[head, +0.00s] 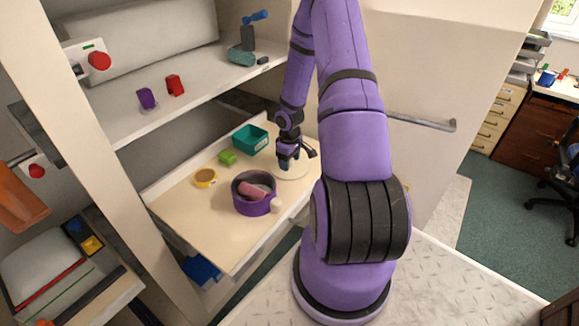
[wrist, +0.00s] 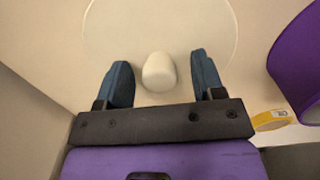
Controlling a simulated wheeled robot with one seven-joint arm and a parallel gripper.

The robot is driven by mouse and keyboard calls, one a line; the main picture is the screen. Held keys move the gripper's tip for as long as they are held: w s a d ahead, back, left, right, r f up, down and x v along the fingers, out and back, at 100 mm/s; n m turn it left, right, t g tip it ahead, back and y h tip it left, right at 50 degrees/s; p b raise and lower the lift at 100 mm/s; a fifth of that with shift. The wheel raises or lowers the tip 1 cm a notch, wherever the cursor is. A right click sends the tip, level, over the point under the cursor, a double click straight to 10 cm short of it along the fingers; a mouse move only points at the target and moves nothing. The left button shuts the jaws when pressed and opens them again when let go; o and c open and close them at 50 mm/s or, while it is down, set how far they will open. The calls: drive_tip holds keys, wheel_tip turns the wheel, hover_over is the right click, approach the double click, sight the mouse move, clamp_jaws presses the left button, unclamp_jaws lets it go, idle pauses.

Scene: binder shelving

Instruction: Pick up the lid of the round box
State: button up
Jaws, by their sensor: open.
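The lid (head: 297,175) is a flat cream disc with a rounded knob, lying on the cream pull-out shelf. In the wrist view the lid (wrist: 160,25) fills the upper middle, and its pale knob (wrist: 159,72) sits between my two fingers. My gripper (wrist: 160,62) is open, with blue fingers on either side of the knob and a visible gap on both sides. In the head view my gripper (head: 289,160) is low over the lid and hides part of it. The purple round box (head: 253,207) stands open to the left of the lid, with a pinkish object inside.
An upper shelf (head: 205,90) overhangs the back. The shelf's front left is clear.

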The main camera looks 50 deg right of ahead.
drive_tip(key=shift+f, duration=0.1)
drive_tip(key=shift+c, duration=0.2)
drive_tip(key=c, duration=1)
wheel_tip(320, 180, up, 10)
drive_tip(key=shift+r, duration=0.1)
idle(0.5)
